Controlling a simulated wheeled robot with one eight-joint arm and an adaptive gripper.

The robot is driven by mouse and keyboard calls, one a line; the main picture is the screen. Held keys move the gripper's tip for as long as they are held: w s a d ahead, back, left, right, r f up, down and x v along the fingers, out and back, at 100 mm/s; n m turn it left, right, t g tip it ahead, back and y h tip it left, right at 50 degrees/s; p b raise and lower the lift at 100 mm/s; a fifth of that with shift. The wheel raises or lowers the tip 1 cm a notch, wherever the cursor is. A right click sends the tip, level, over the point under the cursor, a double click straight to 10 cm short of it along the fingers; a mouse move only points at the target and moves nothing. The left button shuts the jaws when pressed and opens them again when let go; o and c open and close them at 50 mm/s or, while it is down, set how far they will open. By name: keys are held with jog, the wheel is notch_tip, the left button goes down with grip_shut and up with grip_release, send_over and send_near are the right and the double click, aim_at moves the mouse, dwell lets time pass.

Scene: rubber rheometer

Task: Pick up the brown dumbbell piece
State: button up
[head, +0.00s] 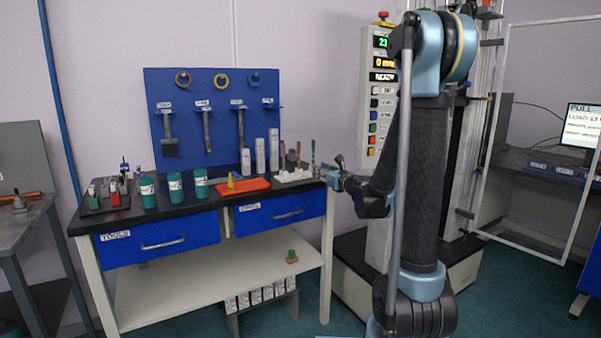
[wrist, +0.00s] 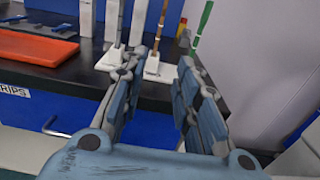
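A slender brown piece (wrist: 161,20) stands upright above a white block (wrist: 160,70) in the wrist view, between and beyond my fingertips; I take it for the brown dumbbell piece, though its full outline is not clear. In the head view the brown piece (head: 298,149) is tiny, at the right end of the workbench. My gripper (wrist: 160,60) is open and empty, with one finger on each side of the white block in the picture. In the head view my gripper (head: 337,172) is at the bench's right edge, small and partly turned away.
A green upright strip (wrist: 203,22) stands right of the brown piece. Teal cups (head: 175,190) are farther left. The control panel (head: 381,95) rises right of the bench.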

send_near(299, 167)
jog(key=w, duration=0.1)
jog(key=w+a+r, duration=0.1)
jog(key=w, duration=0.1)
jog(key=w+a+r, duration=0.1)
jog(key=w, duration=0.1)
jog(key=shift+a+r, duration=0.2)
jog(key=shift+r, duration=0.05)
jog(key=shift+x, duration=2.6)
jog(key=shift+s+a+f, duration=0.1)
jog(key=shift+a+f, duration=0.1)
grip_shut()
